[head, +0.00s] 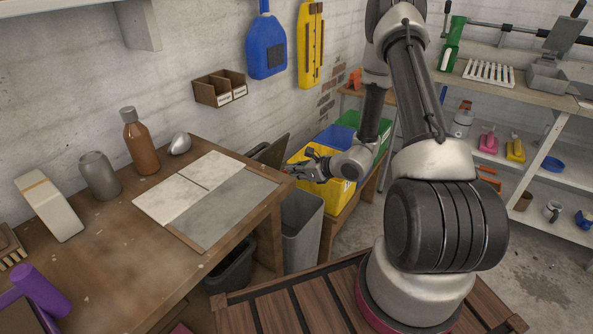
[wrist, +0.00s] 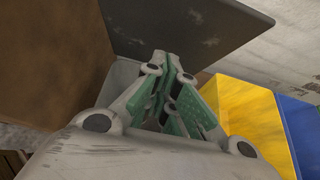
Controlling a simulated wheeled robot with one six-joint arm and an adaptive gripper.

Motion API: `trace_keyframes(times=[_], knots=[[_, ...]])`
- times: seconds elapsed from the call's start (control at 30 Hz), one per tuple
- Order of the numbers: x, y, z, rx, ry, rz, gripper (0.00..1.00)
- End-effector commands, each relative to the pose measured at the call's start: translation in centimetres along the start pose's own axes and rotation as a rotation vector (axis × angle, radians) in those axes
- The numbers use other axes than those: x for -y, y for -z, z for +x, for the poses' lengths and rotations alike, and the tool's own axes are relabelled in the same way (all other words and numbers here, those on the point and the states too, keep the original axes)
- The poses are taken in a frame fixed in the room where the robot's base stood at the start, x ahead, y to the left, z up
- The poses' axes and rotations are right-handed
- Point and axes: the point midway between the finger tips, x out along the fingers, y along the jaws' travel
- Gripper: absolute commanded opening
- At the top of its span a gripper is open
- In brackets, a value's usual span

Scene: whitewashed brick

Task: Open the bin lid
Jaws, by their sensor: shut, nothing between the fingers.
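The grey bin (head: 303,232) stands on the floor between the wooden table and the yellow crate. Its dark grey lid (head: 273,151) is raised and tilted up at the back, near the wall. In the wrist view the lid (wrist: 190,25) is a broad dark panel beyond my fingers, and a pale strip of the bin (wrist: 122,73) shows at left. My gripper (head: 290,169) is above the bin, in front of the lid. It also shows in the wrist view (wrist: 174,62), its green-padded fingers shut and empty. Whether the fingertips touch the lid is unclear.
The wooden table (head: 115,225) is close on the left, with a bottle (head: 140,145) and pale tiles (head: 185,180). The yellow crate (head: 338,192) is close on the right, with blue and green crates behind. A dark bin (head: 232,268) sits under the table.

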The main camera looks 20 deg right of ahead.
Motion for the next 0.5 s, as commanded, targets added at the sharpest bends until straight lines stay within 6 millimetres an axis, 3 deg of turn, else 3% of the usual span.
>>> trace_keyframes(times=[0.27,0.5], knots=[[-0.2,0.0,6.0,0.0,-0.003,-0.001,0.0],[0.0,-2.4,8.1,0.0,-0.001,-0.001,0.0]])
